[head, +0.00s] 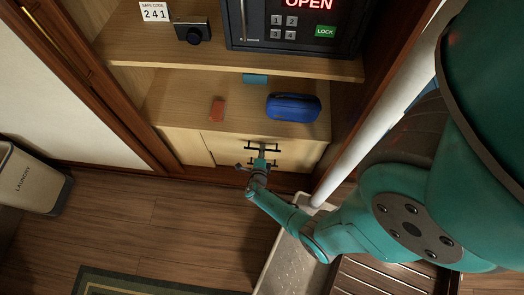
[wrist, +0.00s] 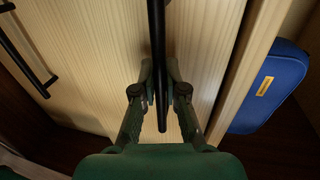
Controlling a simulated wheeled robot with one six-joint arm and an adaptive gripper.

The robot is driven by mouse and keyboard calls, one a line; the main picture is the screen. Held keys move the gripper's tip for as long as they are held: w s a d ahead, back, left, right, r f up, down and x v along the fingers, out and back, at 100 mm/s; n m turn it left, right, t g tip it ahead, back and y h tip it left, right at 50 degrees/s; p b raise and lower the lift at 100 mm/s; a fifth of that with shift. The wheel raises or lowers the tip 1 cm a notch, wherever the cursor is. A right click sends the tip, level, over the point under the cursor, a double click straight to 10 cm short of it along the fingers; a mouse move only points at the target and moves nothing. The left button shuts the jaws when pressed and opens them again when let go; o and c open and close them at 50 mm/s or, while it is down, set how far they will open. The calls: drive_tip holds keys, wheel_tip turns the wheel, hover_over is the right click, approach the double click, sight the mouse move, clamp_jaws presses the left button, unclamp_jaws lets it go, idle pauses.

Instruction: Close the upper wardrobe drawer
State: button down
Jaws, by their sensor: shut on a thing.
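The upper wardrobe drawer (head: 300,151) has a pale wood front below the shelf with the blue case. Its black bar handle (head: 262,148) also shows in the wrist view (wrist: 157,28), running between my fingers. My gripper (head: 259,167) is shut on this handle, with one finger on each side of the bar in the wrist view (wrist: 160,88). A second black handle (wrist: 28,55) is at the left of the wrist view, on the neighbouring front. How far the upper drawer stands out cannot be told clearly.
On the shelf above lie a blue case (head: 293,107), a reddish item (head: 217,109) and a teal item (head: 255,78). A safe (head: 300,30) is higher up. A laundry bin (head: 32,180) stands left. The wooden floor (head: 170,225) before the wardrobe is largely clear.

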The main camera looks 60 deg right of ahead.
drive_tip(key=shift+r+x, duration=0.25)
drive_tip(key=shift+x, duration=0.9)
drive_tip(key=c, duration=1.2)
unclamp_jaws()
drive_tip(key=shift+d, duration=0.15)
drive_tip(key=v, duration=1.2)
